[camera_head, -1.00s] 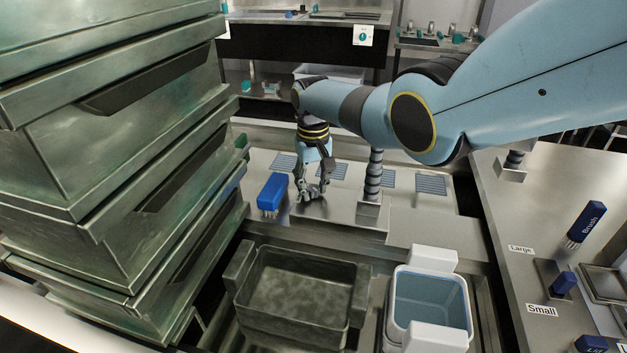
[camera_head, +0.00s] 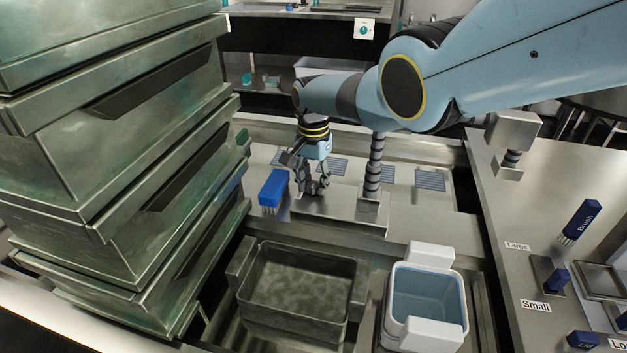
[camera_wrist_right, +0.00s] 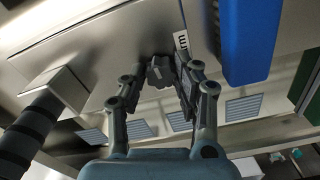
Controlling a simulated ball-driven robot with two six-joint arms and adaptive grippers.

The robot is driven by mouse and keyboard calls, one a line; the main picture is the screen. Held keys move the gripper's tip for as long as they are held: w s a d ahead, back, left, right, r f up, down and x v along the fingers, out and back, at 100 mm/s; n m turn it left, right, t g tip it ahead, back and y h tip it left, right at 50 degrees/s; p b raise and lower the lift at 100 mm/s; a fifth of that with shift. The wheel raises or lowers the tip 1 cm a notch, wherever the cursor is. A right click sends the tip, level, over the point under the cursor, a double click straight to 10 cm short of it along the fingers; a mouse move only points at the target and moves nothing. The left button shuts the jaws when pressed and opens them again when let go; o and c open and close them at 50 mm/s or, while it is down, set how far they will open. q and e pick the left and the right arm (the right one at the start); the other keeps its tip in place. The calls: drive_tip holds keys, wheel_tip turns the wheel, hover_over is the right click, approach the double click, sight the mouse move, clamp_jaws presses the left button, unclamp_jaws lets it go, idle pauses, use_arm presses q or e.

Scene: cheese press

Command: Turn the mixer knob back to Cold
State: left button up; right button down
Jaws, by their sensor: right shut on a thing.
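The mixer knob (camera_wrist_right: 158,72) is a small dark grey piece on the metal counter, seen between my fingertips in the right wrist view. My right gripper (camera_wrist_right: 168,78) is shut on it, with the fingers to either side. In the head view my right gripper (camera_head: 318,186) reaches down to the counter beside the blue brush, and its fingers mostly hide the knob. A white label (camera_wrist_right: 181,41) lies just beyond the knob; only its last letter, like an "m", is readable. Which mark the knob points at cannot be told. My left gripper is not in view.
A blue brush (camera_head: 273,187) stands close left of my right gripper. A ribbed post (camera_head: 375,165) on a metal base stands close to its right. A grey basin (camera_head: 247,309) and a white-handled tub (camera_head: 461,318) sit in front. Stacked metal boxes (camera_head: 110,200) fill the left side.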

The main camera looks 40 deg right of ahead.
sight(313, 184)
drive_tip(key=shift+w+r+m, duration=0.1)
drive_tip(key=shift+w+m, duration=0.05)
drive_tip(key=shift+m, duration=0.45)
drive_tip(key=c, duration=1.2)
unclamp_jaws()
drive_tip(key=shift+c, duration=0.2)
drive_tip(key=shift+o, duration=1.3)
wheel_tip(313, 184, up, 12)
